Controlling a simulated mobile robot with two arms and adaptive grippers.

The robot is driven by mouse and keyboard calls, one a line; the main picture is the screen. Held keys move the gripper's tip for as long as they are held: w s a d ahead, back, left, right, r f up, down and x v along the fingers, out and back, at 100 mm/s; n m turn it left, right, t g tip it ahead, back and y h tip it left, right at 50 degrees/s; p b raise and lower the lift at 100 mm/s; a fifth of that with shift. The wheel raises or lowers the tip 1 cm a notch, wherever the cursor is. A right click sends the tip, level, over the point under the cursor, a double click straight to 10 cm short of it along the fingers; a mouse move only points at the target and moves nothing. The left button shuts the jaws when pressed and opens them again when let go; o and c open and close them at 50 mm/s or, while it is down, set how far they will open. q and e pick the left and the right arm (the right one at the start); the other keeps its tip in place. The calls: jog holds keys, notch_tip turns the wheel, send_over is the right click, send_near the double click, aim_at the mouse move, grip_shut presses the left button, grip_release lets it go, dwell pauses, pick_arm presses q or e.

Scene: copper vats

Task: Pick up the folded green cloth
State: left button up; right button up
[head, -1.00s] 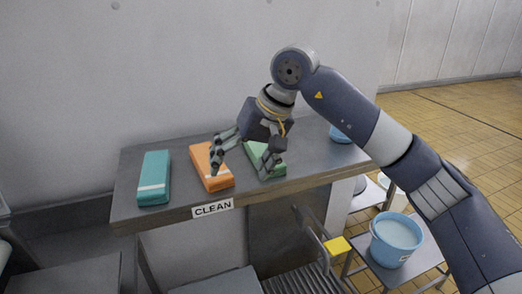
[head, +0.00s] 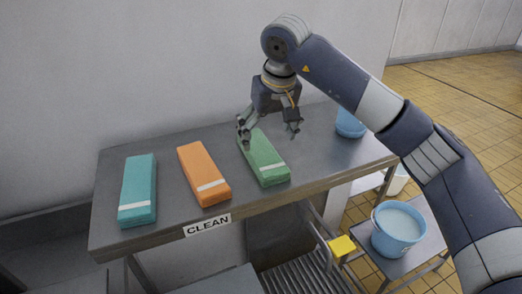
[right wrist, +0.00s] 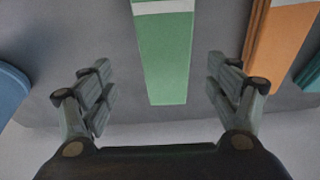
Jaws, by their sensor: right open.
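The folded green cloth (head: 265,162) lies on the grey metal table, a long block with a white stripe near its front end. In the right wrist view the green cloth (right wrist: 167,55) lies between and beyond the two fingers. My right gripper (head: 269,134) is open above the back end of the green cloth, with its fingers to either side of it in the picture. In the right wrist view my right gripper (right wrist: 163,95) is open and empty. My left gripper is not in view.
An orange cloth (head: 202,170) and a teal cloth (head: 139,185) lie left of the green one on the table (head: 290,203), labelled CLEAN. A blue container (head: 350,123) stands at the table's right. A blue bucket (head: 397,230) stands on a lower stand. A wall is behind.

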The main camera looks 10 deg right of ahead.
aim_at(261, 150)
jog(key=shift+w+a+f, duration=0.1)
jog(key=shift+f, duration=0.15)
jog(key=p+x, duration=0.3)
jog(key=x, duration=0.1)
jog(key=shift+a, duration=0.35)
jog(key=shift+f, duration=0.4)
jog(key=shift+w+f, duration=0.15)
jog(key=c, duration=0.8)
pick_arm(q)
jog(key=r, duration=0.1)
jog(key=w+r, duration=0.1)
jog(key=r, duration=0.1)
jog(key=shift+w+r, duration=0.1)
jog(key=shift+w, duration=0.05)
pick_arm(e)
jog(key=c, duration=0.5)
